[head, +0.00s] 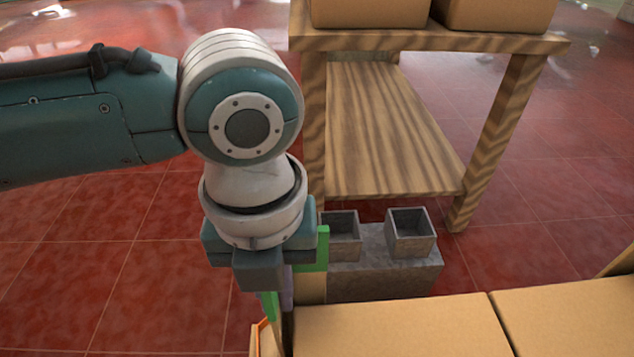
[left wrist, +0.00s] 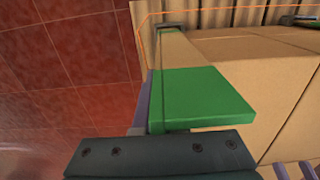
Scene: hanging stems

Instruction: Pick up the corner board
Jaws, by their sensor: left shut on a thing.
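The corner board (head: 322,255) is a long angled piece with a green end and a tan length below it. In the left wrist view its green end (left wrist: 200,97) fills the middle, and its tan part runs away along the cardboard boxes. My left gripper (head: 285,292) points down from above and is shut on the board near the green end. The gripper body and wrist hide part of the board in the head view. The board's far end is not clear. My right gripper is not in view.
Cardboard boxes (head: 400,325) stand close at the front right, with an orange strap (left wrist: 140,30) at their edge. Behind are a grey block (head: 385,280) with two square grey containers and a wooden table (head: 430,40) bearing boxes. Red tiled floor is free on the left.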

